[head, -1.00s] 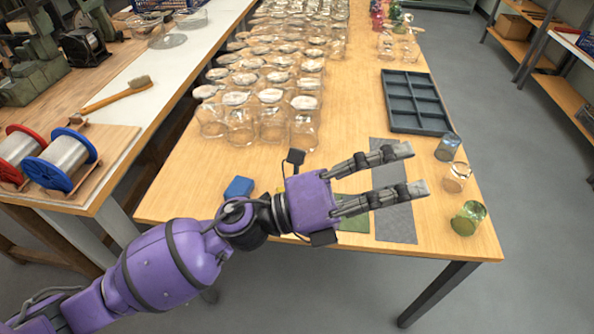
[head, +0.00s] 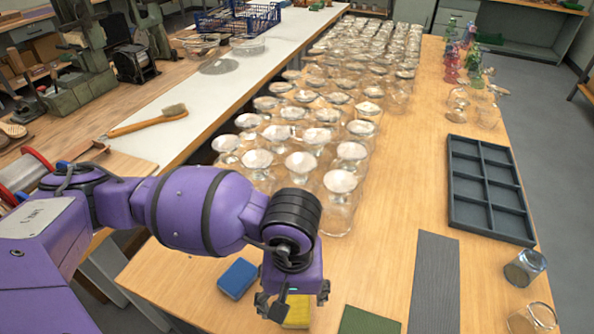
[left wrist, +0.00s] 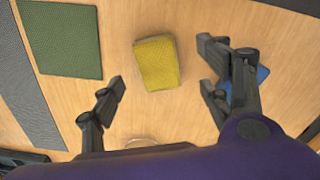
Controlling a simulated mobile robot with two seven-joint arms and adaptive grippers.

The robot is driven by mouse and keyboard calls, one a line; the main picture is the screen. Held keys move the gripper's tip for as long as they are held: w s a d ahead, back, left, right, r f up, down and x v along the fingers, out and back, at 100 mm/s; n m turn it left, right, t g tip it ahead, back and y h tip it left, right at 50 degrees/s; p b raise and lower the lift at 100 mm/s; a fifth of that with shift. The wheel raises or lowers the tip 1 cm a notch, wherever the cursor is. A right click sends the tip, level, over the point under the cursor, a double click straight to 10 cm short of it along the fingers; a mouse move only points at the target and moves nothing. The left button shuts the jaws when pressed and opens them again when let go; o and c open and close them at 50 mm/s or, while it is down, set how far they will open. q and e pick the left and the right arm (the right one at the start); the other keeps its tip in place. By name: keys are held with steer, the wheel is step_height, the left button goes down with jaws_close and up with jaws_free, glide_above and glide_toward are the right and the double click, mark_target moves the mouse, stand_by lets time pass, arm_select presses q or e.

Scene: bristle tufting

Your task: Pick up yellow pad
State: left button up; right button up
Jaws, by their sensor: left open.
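The yellow pad (head: 297,314) lies on the wooden table near its front edge, partly hidden behind my left gripper in the head view. In the left wrist view the yellow pad (left wrist: 157,62) shows whole, between the line of the two fingers and a little ahead of them. My left gripper (head: 291,306) points down over the pad; its fingers (left wrist: 165,92) are open, apart and empty. A blue pad (head: 238,278) lies left of the yellow one, and it shows partly behind a finger in the left wrist view (left wrist: 262,76). A green pad (head: 369,321) lies to the right.
A grey ribbed mat (head: 434,285) lies right of the green pad. Many upturned glass jars (head: 340,182) crowd the table behind my arm. A brush (head: 147,121) lies on the left bench.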

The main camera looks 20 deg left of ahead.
mark_target(296, 304)
arm_select(q)
steer(key=shift+w+f, duration=0.2)
steer(key=shift+f, duration=0.4)
steer(key=shift+w+f, duration=0.2)
steer(key=shift+f, duration=0.4)
step_height(296, 304, down, 4)
steer(key=shift+w+r+p, duration=0.15)
steer(key=shift+r+p, duration=0.1)
steer(key=shift+p, duration=0.05)
steer(key=shift+f, duration=0.3)
steer(key=shift+d, duration=0.1)
steer(key=shift+c, duration=0.3)
steer(key=c, duration=1)
arm_select(e)
steer(key=shift+w+r, duration=0.45)
steer(key=shift+w, duration=0.1)
